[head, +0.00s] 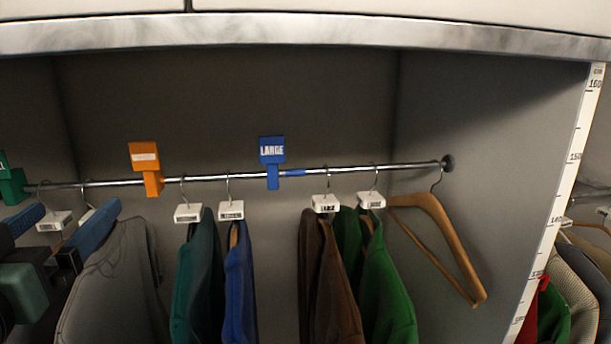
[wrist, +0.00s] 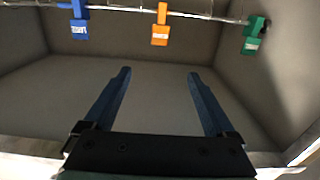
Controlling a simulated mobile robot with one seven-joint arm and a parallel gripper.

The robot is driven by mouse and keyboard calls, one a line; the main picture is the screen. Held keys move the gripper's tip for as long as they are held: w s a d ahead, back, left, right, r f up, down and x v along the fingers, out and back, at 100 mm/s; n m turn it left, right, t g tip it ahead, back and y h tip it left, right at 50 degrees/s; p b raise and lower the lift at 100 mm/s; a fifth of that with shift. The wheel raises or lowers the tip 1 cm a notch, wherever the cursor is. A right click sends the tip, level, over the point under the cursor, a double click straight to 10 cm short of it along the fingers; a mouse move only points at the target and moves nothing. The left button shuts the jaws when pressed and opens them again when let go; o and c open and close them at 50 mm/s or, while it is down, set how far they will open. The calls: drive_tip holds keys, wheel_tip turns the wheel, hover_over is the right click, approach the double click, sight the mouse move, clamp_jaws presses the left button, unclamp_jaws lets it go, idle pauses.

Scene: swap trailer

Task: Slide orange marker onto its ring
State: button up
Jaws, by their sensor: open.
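The orange marker (head: 145,168) hangs on the metal rail, left of the middle in the head view. In the wrist view the orange marker (wrist: 160,26) is at the top centre, beyond the fingertips and apart from them. My gripper (head: 78,208) is at the lower left of the head view, below and left of the marker. In the wrist view my gripper (wrist: 160,73) is open, with nothing between its blue fingers. I cannot make out an orange ring on the rail in either view.
The rail (head: 335,170) also carries a blue LARGE marker (head: 272,160), with a blue band (head: 292,173) beside it, and a green marker (head: 12,180). Several tagged garments and a bare wooden hanger (head: 440,225) hang below. A grey garment (head: 115,280) hangs close to my gripper.

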drive_tip(key=w+d+f+m+h, duration=0.1)
drive_tip(key=w+d+f, duration=0.2)
drive_tip(key=d, duration=0.6)
drive_tip(key=w+d+f+m+h, duration=0.1)
drive_tip(key=w+d+f+h, duration=0.15)
drive_tip(key=d, duration=0.55)
drive_tip(key=w+d+f+m+h, duration=0.1)
drive_tip(key=w+d+f, duration=0.2)
drive_tip(key=d, duration=0.6)
drive_tip(key=s+r+t, duration=0.5)
drive_tip(key=s+r, duration=0.1)
drive_tip(key=r, duration=0.6)
drive_tip(key=s+r+t, duration=0.4)
drive_tip(key=s+r, duration=0.3)
drive_tip(key=r, duration=0.6)
drive_tip(key=shift+s+t, duration=0.25)
drive_tip(key=shift+t, duration=0.15)
drive_tip(key=shift+y, duration=0.25)
